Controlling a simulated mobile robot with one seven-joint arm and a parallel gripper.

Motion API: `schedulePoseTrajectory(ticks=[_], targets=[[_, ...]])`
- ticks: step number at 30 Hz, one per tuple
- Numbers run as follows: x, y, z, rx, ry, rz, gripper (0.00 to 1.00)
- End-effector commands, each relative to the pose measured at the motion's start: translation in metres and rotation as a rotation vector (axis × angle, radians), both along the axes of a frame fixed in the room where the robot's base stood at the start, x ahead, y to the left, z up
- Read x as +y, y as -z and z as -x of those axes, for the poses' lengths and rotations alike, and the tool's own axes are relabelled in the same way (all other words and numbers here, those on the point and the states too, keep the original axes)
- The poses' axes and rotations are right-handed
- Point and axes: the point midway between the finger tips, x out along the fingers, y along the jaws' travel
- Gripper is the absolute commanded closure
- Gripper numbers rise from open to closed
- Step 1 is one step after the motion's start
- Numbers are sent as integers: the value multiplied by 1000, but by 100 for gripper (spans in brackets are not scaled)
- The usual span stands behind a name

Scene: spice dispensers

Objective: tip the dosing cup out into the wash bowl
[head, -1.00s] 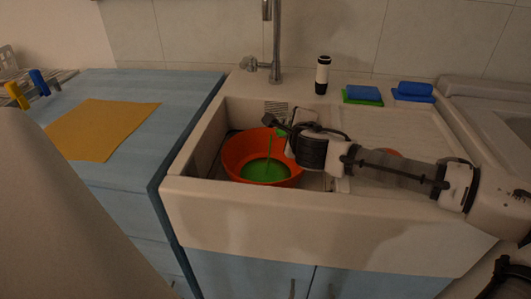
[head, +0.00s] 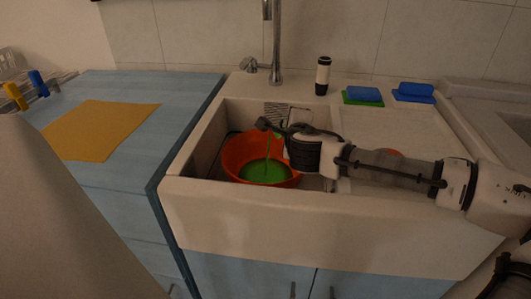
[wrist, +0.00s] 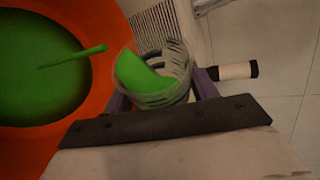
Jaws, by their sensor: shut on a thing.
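The dosing cup (wrist: 178,93) is a clear, ribbed cup with green liquid (wrist: 138,72) inside. In the wrist view it is tilted between the purple fingers of my gripper (wrist: 162,92), which is shut on it. A green stream (wrist: 75,57) runs from the cup's mouth side toward the wash bowl. The wash bowl (head: 232,158) is orange and stands in the sink with a green pool (head: 264,171) in it; its rim fills the left of the wrist view (wrist: 105,25). In the head view the stream (head: 267,147) falls into the bowl, while my wrist mostly hides the cup.
The white sink (head: 320,217) surrounds the bowl, with a tap (head: 276,50) behind. A black-and-white dispenser (head: 322,75), a green-and-blue sponge (head: 363,95) and a blue sponge (head: 414,91) stand on the back ledge. An orange cloth (head: 100,128) lies on the left counter.

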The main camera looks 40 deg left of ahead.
Motion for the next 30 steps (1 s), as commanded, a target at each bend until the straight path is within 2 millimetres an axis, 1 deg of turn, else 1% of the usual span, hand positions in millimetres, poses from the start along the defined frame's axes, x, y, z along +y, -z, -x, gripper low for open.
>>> schedulePoseTrajectory(ticks=[30], targets=[[7,-6,12,-97,-1,51,69]])
